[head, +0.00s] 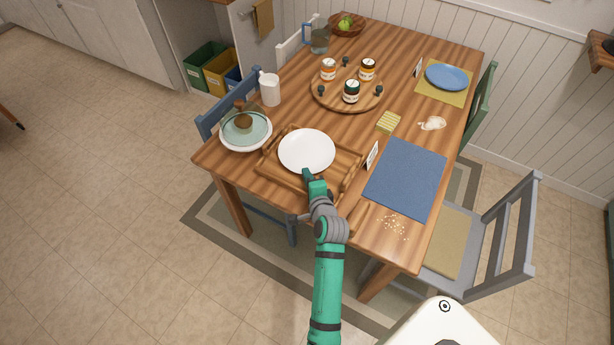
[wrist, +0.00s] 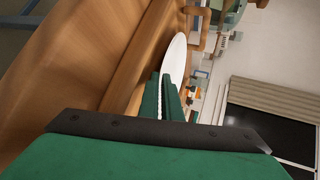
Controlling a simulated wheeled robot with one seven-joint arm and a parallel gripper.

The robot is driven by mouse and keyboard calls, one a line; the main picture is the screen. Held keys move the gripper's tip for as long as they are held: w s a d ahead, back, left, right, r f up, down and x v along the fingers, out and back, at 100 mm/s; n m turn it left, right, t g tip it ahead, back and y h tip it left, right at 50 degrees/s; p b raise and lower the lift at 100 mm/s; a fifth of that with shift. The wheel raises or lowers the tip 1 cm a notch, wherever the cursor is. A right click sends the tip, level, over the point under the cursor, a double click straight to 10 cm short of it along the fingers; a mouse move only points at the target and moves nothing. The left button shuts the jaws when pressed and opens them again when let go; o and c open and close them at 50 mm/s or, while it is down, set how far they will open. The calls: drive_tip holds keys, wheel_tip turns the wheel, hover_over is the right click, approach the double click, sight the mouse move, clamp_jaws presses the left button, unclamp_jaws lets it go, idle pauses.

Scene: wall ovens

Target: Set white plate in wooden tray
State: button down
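The white plate (head: 307,149) is over the wooden tray (head: 334,180), toward its back left part. I cannot tell whether it touches the tray's floor. My gripper (head: 308,174) is at the plate's near rim, reaching in from the front of the table. In the wrist view, the two green fingers (wrist: 163,98) are close together with the plate's rim between them. The plate (wrist: 176,58) extends beyond the fingertips there, and brown wood lies beside it. The fingers hide the gripped part of the rim.
A teal bowl on a white dish (head: 246,130) stands left of the tray, and a white cup (head: 269,90) behind it. A small card (head: 372,155) and a blue mat (head: 405,178) are to the right. A round board (head: 347,95) with jars stands farther back.

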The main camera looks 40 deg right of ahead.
drive_tip(key=c, duration=2)
unclamp_jaws()
drive_tip(key=shift+a, duration=0.1)
drive_tip(key=shift+s, duration=0.1)
drive_tip(key=shift+s+f, duration=0.1)
drive_tip(key=shift+s, duration=0.1)
drive_tip(key=v, duration=1.1)
drive_tip(key=shift+s+a+r, duration=0.15)
drive_tip(key=shift+s+r, duration=0.05)
drive_tip(key=shift+r, duration=0.15)
